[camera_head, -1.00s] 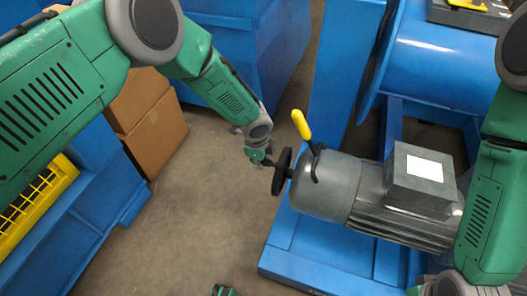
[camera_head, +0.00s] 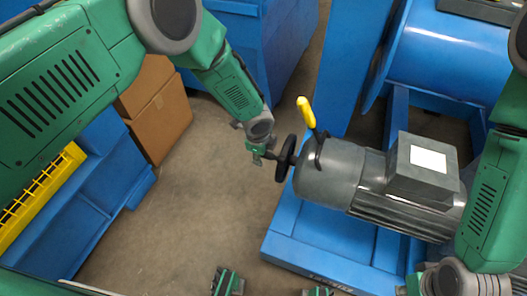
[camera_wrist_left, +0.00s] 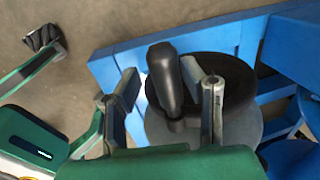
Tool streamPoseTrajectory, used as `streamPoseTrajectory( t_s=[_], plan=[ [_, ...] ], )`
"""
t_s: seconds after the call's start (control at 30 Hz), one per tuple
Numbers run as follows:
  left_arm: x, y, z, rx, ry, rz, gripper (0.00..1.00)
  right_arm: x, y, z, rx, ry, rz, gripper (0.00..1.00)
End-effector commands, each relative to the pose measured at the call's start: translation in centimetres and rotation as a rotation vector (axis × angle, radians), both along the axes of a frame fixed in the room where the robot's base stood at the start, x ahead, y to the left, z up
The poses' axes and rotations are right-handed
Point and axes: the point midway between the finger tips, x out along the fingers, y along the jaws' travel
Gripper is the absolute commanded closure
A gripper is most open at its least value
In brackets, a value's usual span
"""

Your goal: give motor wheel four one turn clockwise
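The motor wheel is a black handwheel (camera_head: 286,158) on the left end of a grey motor (camera_head: 385,185). A yellow-handled lever (camera_head: 306,112) stands up beside it. My left gripper (camera_head: 264,158) is at the wheel's left face. In the left wrist view the wheel (camera_wrist_left: 238,88) faces me, and its black handle knob (camera_wrist_left: 167,80) sits between the two fingers of my left gripper (camera_wrist_left: 160,82). The fingers are apart, with a gap showing on the knob's left side. The right wrist is at the bottom right of the head view; its fingers are not clear.
The motor sits on a blue base (camera_head: 335,240), near a large blue cylinder (camera_head: 440,55). Cardboard boxes (camera_head: 160,115) and a blue unit with a yellow grid (camera_head: 40,195) are at the left. Bare floor (camera_head: 205,190) lies between.

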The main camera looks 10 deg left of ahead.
Motion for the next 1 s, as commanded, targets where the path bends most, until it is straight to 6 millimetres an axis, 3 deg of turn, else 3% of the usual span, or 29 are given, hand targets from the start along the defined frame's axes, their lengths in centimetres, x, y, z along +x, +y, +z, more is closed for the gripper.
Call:
streamPoseTrajectory(
  t_s=[0.37, 0.47, 0.8, 1.0],
  plan=[
    [0.3, -0.3, 0.5, -0.004, -0.007, -0.002, 0.58, -0.2, 0.0, 0.1, 0.0, -0.003, 0.0, 1.0],
    [0.2, -0.3, 1.7, -0.006, -0.009, -0.002, 0.58, -0.2, 0.0, 0.1, 0.0, -0.003, 0.0, 1.0],
    [-1.2, 0.1, 8.6, -0.005, -0.007, 0.0, 0.58, -0.2, 0.0, 0.1, 0.0, -0.003, 0.0, 1.0],
    [-1.8, 0.3, 11.1, -0.003, -0.004, 0.001, 0.58, -0.2, 0.0, 0.1, 0.0, -0.003, 0.0, 1.0]
  ],
)
